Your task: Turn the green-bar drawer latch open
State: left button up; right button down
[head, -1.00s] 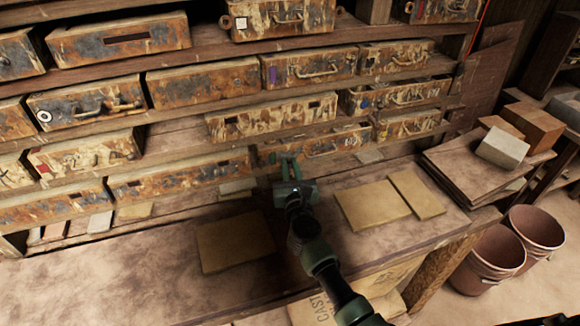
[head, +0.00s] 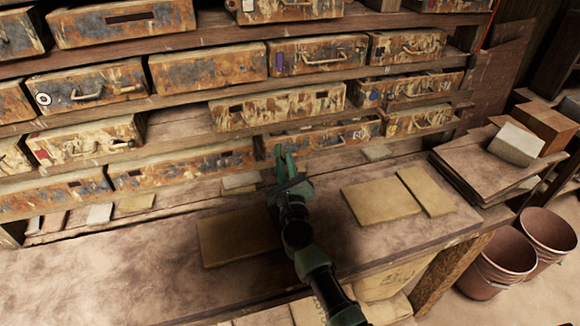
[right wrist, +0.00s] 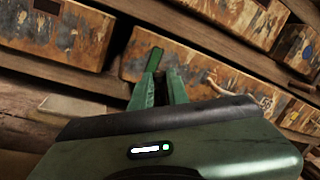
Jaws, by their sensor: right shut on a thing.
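The green-bar latch (right wrist: 155,59) shows as a short bright green bar at the left end of a rusty, paint-flaked drawer (right wrist: 195,72) in the right wrist view. In the head view the latch (head: 278,151) is a small green upright piece by the lowest drawer row, and its drawer (head: 330,137) runs to the right. My right gripper (head: 285,163) is at the latch with its fingers close together; in the right wrist view the fingers (right wrist: 164,78) are shut on the bar, partly hiding it. My left gripper is not in view.
Rows of rusty drawers fill the shelves (head: 180,105). Flat tan tiles (head: 380,201) lie on the workbench (head: 110,275) on both sides of my right arm. Stacked boards with a pale block (head: 516,145) stand at the right, above two buckets (head: 500,262).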

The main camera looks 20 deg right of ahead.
jog(key=shift+a+f+n+t+y+b, duration=0.2)
jog(key=shift+a+f+n+y+b, duration=0.55)
jog(key=shift+n, duration=1.5)
jog(key=shift+f+n+t+y+b, duration=0.3)
jog(key=shift+f+n+b, duration=0.8)
jog(key=shift+n, duration=1.2)
jog(key=shift+a+f+n+t+y+b, duration=0.1)
jog(key=shift+a+f+n+y+b, duration=0.55)
jog(key=shift+n, duration=1.6)
jog(key=shift+s+d+f+b, duration=0.15)
jog(key=shift+d+b, duration=0.1)
jog(key=shift+b, duration=0.2)
jog(key=c, duration=1.5)
grip_release()
jog(key=shift+c, duration=0.2)
notch_tip(320, 180, up, 20)
jog(key=p, duration=1.8)
